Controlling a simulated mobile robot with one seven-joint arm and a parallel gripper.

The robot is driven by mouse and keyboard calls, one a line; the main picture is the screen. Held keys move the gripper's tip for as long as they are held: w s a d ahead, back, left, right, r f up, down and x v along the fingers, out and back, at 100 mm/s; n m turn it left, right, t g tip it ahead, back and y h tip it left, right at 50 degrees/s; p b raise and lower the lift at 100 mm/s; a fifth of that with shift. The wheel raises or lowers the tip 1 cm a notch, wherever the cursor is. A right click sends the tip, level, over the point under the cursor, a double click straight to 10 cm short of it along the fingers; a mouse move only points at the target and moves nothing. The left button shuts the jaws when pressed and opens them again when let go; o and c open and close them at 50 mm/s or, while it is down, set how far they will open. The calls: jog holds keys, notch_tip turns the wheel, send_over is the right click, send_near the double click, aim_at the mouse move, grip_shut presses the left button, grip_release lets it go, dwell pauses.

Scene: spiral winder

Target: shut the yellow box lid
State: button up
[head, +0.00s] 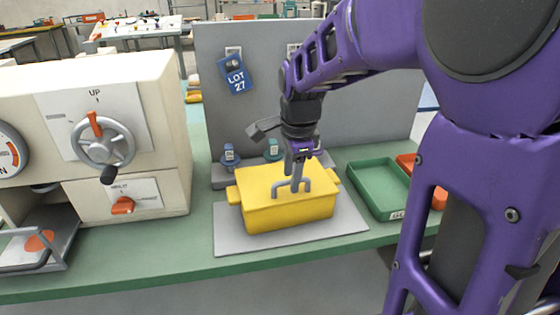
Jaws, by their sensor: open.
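The yellow box (290,212) sits on a grey mat (232,240) on the green bench. Its yellow lid (262,184) looks level on top of the box, with a grey loop handle (291,186) standing on it. From this angle I cannot tell whether the lid is fully seated. My gripper (298,172) is just above the lid, pointing down at the handle. Its jaws are open; I cannot tell whether they touch the handle. The far side of the lid is partly hidden behind my gripper.
A cream machine with a grey handwheel (105,143) stands at left. A grey panel with a blue LOT 27 tag (237,80) rises behind the box, with blue and teal knobs at its foot. A green tray (375,188) and orange bins (438,196) lie at right.

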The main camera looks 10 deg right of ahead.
jog(key=c, duration=0.6)
jog(key=shift+r, duration=0.1)
